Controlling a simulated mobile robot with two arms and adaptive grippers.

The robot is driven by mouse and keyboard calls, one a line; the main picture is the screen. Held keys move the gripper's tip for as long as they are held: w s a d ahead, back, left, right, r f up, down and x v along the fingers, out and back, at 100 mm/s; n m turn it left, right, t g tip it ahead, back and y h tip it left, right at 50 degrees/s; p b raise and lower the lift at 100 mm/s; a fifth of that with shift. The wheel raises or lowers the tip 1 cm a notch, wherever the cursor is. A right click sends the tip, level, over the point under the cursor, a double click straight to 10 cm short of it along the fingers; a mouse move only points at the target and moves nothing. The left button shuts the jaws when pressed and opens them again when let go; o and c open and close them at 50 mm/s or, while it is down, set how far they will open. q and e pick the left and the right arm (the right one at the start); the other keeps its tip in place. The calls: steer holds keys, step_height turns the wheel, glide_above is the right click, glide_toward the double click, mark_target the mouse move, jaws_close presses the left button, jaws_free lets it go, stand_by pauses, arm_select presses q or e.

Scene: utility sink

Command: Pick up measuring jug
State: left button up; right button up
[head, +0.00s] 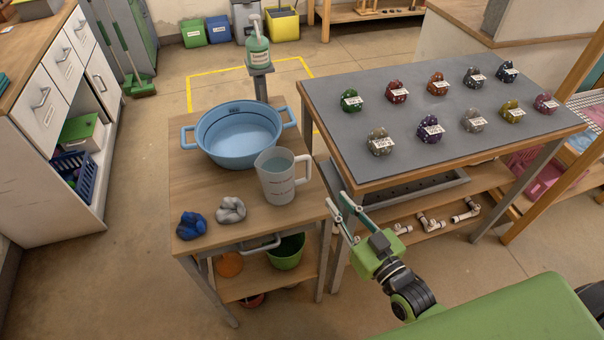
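The measuring jug (278,178) is a translucent grey-white jug with red markings. It stands upright on the small wooden table (190,163), near its right edge, with its handle on the right side. My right gripper (341,205) is to the right of and nearer than the jug, apart from it, beside the table's right edge. Its two thin fingers are spread apart with nothing between them. My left gripper is not in view.
A blue two-handled basin (239,134) stands right behind the jug. A white cloth-like lump (231,209) and a blue one (191,225) lie to its left. A grey-topped table (340,120) with several labelled coloured lumps stands on the right, close to my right gripper.

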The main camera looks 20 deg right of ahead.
mark_target(310, 167)
steer(key=x, duration=0.5)
steer(key=r+p+x, duration=0.1)
steer(key=x, duration=0.1)
steer(key=shift+w+a, duration=0.3)
steer(key=shift+w, duration=0.05)
steer(key=shift+w+a, duration=0.2)
steer(key=shift+w, duration=0.5)
steer(key=p+x, duration=0.1)
steer(key=x, duration=0.2)
steer(key=shift+w+a+r, duration=0.1)
steer(key=shift+w+a, duration=0.25)
steer(key=shift+w, duration=0.45)
jaws_close()
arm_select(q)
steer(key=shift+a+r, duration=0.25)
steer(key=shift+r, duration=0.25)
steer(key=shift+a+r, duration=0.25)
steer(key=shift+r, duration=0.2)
